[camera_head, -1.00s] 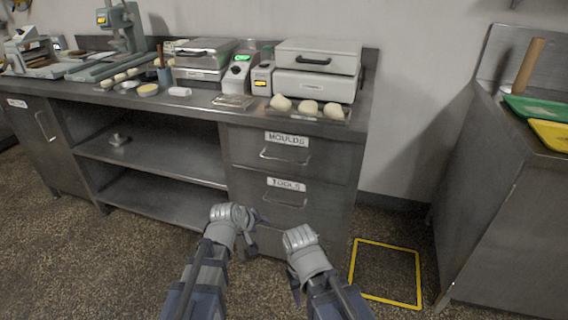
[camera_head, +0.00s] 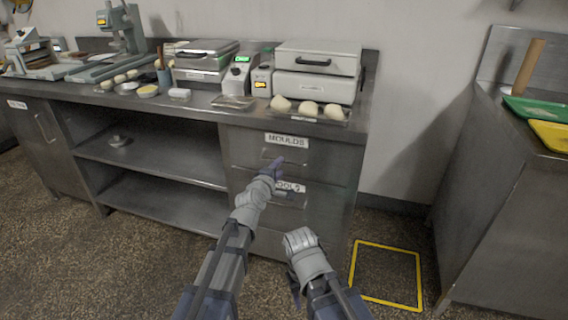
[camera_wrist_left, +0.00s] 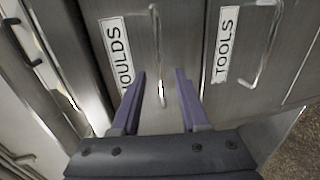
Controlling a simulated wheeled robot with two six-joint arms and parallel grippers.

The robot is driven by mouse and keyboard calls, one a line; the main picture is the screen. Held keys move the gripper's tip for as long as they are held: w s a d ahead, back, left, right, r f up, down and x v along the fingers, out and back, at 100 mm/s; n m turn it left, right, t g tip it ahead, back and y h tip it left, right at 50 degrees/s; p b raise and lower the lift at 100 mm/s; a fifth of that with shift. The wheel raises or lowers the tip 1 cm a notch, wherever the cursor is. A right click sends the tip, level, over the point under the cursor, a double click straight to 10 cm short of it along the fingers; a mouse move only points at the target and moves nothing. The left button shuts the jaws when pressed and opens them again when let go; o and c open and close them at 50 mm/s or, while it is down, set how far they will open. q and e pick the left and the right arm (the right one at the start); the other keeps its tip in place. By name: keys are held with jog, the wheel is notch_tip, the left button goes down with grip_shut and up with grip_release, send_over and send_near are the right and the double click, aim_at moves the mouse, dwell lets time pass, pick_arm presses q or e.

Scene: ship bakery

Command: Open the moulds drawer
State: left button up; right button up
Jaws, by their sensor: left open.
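The moulds drawer (camera_head: 245,150) is the top drawer of the grey metal counter, shut flush, with a white MOULDS label (camera_head: 287,140). Its bar handle is partly hidden by my left gripper (camera_head: 282,178) in the head view. In the left wrist view the moulds drawer (camera_wrist_left: 182,25) fills the middle, and its handle (camera_wrist_left: 158,45) shows in line with the gap between the fingers of my left gripper (camera_wrist_left: 160,76). The fingers are apart and empty; I cannot tell whether they reach around the handle. My right gripper (camera_head: 294,290) hangs low before the counter, its jaws unclear.
The tools drawer (camera_head: 330,200) lies just below, its label partly covered by my left gripper. Dough balls (camera_head: 308,108) and a press (camera_head: 318,58) stand on the counter top. Open shelves (camera_head: 150,150) are to the left. A yellow floor square (camera_head: 388,245) lies to the right.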

aim_at(284, 162)
pick_arm(q)
jog(key=b+x, duration=0.1)
jog(key=x, duration=0.5)
jog(key=shift+s, duration=0.1)
grip_shut()
dwell(1.2)
